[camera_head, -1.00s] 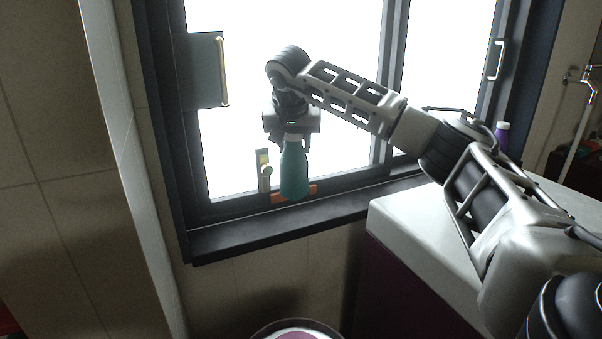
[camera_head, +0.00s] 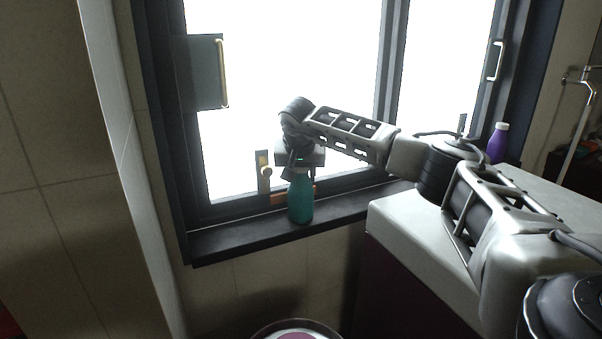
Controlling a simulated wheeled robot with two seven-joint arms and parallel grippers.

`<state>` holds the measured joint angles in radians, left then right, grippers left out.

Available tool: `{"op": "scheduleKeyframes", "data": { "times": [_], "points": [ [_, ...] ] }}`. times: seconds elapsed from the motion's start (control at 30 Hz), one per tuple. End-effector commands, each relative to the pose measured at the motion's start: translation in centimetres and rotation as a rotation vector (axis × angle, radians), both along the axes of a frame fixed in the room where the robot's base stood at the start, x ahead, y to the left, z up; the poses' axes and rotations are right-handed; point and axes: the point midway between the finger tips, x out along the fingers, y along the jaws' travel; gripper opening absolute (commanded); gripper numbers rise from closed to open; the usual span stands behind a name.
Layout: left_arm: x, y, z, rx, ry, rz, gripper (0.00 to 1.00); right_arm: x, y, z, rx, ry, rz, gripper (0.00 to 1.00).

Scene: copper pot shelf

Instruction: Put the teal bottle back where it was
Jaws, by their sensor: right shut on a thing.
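The teal bottle (camera_head: 300,201) is upright at the window, its base at the dark window sill (camera_head: 240,237). I cannot tell for certain whether the base touches the sill. My right gripper (camera_head: 299,172) is shut on the bottle's top from above. The fingers hide the bottle's cap and neck. My right arm reaches in from the right. My left gripper does not show.
A purple bottle (camera_head: 497,143) with a white cap stands at the right, behind my arm. A white counter (camera_head: 400,221) is at the right of the sill. A round container (camera_head: 297,329) shows at the bottom edge. The sill left of the teal bottle is clear.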

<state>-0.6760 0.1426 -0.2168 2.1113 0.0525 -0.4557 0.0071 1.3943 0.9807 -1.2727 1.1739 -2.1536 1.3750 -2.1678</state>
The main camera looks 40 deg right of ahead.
Motion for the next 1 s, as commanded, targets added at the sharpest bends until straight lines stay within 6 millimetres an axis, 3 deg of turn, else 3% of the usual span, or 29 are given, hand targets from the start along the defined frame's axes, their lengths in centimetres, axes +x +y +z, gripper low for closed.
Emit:
{"op": "scheduleKeyframes", "data": {
  "times": [0.07,0.1,0.13,0.17,0.57,1.0],
  "points": [
    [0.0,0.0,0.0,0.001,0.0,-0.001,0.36,0.0,0.0,-0.1,0.0,0.0,0.0,0.03],
    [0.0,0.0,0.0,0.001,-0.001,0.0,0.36,0.0,0.0,-0.1,0.0,0.0,0.0,0.5],
    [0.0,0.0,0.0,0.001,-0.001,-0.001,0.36,0.0,0.0,-0.1,0.0,0.0,0.0,0.59],
    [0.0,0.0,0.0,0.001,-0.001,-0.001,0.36,0.0,0.0,-0.1,0.0,0.0,0.0,0.61],
    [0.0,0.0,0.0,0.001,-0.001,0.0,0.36,-0.3,0.3,0.8,0.001,-0.002,0.001,0.61],
    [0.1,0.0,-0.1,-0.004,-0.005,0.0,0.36,-3.3,3.4,8.4,0.0,-0.004,0.002,0.61]
  ]
}}
